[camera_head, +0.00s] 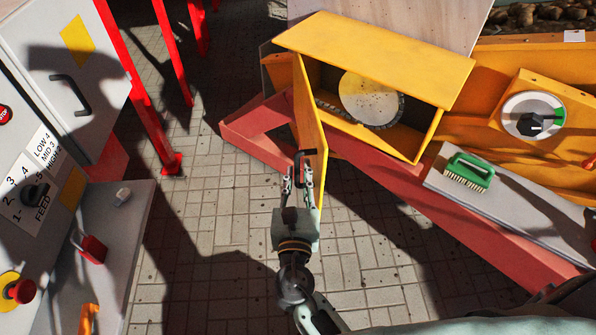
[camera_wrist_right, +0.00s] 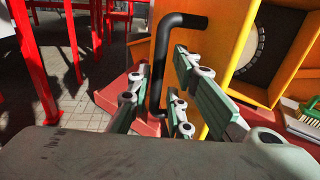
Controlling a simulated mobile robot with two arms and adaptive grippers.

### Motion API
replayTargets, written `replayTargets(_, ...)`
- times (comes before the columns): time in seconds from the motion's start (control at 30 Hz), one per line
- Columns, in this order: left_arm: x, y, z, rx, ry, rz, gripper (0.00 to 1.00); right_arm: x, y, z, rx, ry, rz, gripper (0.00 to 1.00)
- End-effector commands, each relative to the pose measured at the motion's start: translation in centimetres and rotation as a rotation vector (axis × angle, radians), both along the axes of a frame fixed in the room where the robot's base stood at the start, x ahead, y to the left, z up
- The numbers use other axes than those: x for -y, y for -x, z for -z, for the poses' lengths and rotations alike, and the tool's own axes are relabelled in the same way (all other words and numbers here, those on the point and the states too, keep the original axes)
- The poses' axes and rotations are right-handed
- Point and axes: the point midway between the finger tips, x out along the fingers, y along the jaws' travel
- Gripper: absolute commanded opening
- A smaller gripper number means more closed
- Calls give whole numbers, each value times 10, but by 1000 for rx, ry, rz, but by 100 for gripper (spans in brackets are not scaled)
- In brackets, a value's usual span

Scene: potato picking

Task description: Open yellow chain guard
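The yellow chain guard (camera_head: 385,52) is a box on the machine at the upper middle of the head view. Its door (camera_head: 308,118) stands swung open at the left, seen nearly edge-on, and a toothed wheel (camera_head: 371,100) shows inside. The door's black handle (camera_head: 299,160) also shows in the right wrist view (camera_wrist_right: 161,65). My right gripper (camera_head: 299,176) is at the handle. Its green fingers, in the wrist view (camera_wrist_right: 168,92), stand on both sides of the handle with gaps, open. My left gripper is out of view.
A control panel (camera_head: 60,215) with knobs and buttons stands at the left, beside red posts (camera_head: 140,95). A green brush (camera_head: 470,170) lies on a grey ledge (camera_head: 505,220) at the right. Red beams run below the guard. The paved floor (camera_head: 215,230) between is clear.

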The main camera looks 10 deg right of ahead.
Motion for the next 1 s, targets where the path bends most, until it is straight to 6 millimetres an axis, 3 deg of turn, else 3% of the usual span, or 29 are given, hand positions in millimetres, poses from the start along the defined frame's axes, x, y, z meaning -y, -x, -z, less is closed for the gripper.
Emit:
replayTargets(0.3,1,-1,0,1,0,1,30,-20,66,2,-5,0,-3,18)
replayTargets(0.5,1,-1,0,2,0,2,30,-27,91,2,-4,-1,-2,18)
replayTargets(0.87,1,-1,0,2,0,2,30,-29,98,1,-3,-2,-1,18)
replayTargets(1.0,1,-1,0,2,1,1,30,-28,97,8,-14,-26,-1,8)
